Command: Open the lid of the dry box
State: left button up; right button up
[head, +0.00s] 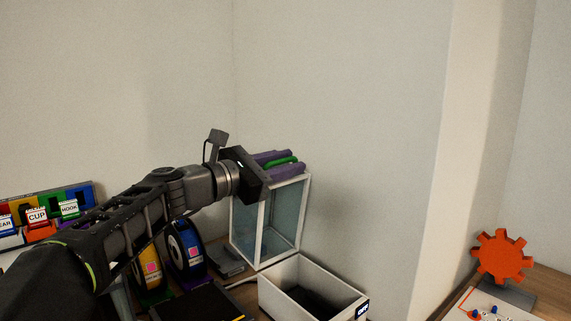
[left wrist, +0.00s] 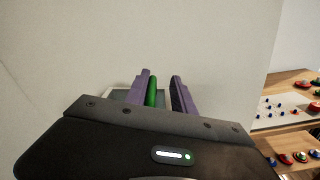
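The dry box has a white, open-topped base (head: 312,283) with a small dark label on its front corner. Its clear, white-framed lid (head: 270,222) stands upright at the back of the base, so the inside shows. A green handle bar (head: 284,162) is at the lid's raised edge and also shows in the left wrist view (left wrist: 152,92). My left gripper (head: 278,163) has its purple fingers on either side of the green bar. In the left wrist view the bar lies close to the left finger, with a gap to the right finger. My right gripper is out of view.
A coloured label rack (head: 45,214) is at the far left. An orange gear (head: 501,256) stands at right. Walls close in behind; the space above the lid is clear.

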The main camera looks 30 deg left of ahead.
pick_arm(q)
jog(key=shift+s, duration=0.1)
jog(key=v, duration=0.7)
jog(key=shift+s, duration=0.3)
jog(key=shift+a, duration=0.15)
dwell(0.3)
